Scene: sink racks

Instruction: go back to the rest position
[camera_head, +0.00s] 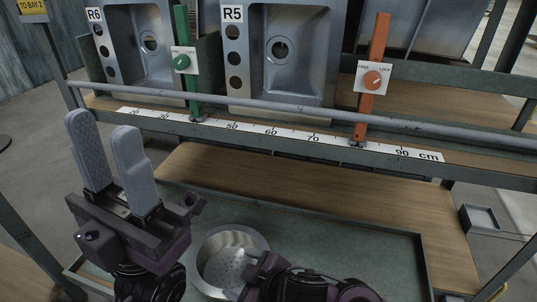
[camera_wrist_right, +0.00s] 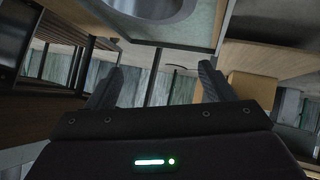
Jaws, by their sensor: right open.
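My left gripper (camera_head: 102,124) is at the left of the head view, its two grey fingers pointing up with a gap between them. It is empty and in front of the rack's front rail, touching nothing that I can see. My right arm shows at the bottom of the head view (camera_head: 300,285), in front of the tray; its fingertips cannot be made out there. In the right wrist view my right gripper (camera_wrist_right: 162,68) has its two dark fingers wide apart, with nothing between them.
A round perforated metal bowl (camera_head: 232,240) sits in the green tray (camera_head: 350,240), partly hidden by my right arm. Sinks R6 (camera_head: 150,70) and R5 (camera_head: 285,75) stand on the rack behind a rail (camera_head: 290,110). Green (camera_head: 182,62) and orange (camera_head: 373,79) knobs are on posts.

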